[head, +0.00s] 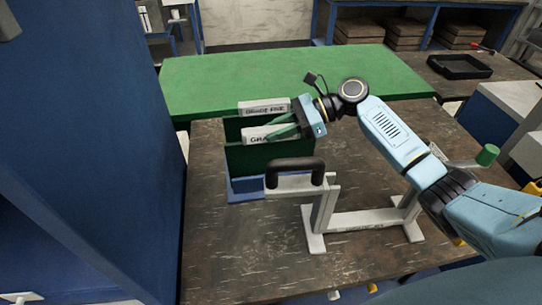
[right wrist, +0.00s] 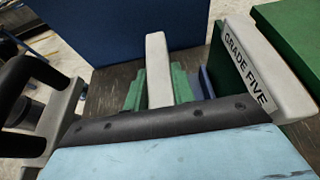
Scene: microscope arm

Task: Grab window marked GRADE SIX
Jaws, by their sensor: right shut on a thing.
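Two windows with pale top bars stand in a dark green holder (head: 250,162). The rear window (head: 264,107) reads GRADE FIVE, and it also shows at the right of the right wrist view (right wrist: 268,70). The front window (head: 254,137) shows only the letters GRA; my gripper covers the rest of its label. My right gripper (head: 287,130) is shut on the front window's bar, which stands between the green fingers in the right wrist view (right wrist: 158,70). The front window's lower part is hidden in the holder. My left gripper is not in view.
A grey stand with a black handle (head: 294,165) stands just in front of the holder, and a green knob (head: 487,155) shows at right. A green mat (head: 220,80) lies behind. A blue wall (head: 90,130) is at left. A black tray (head: 460,66) lies back right.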

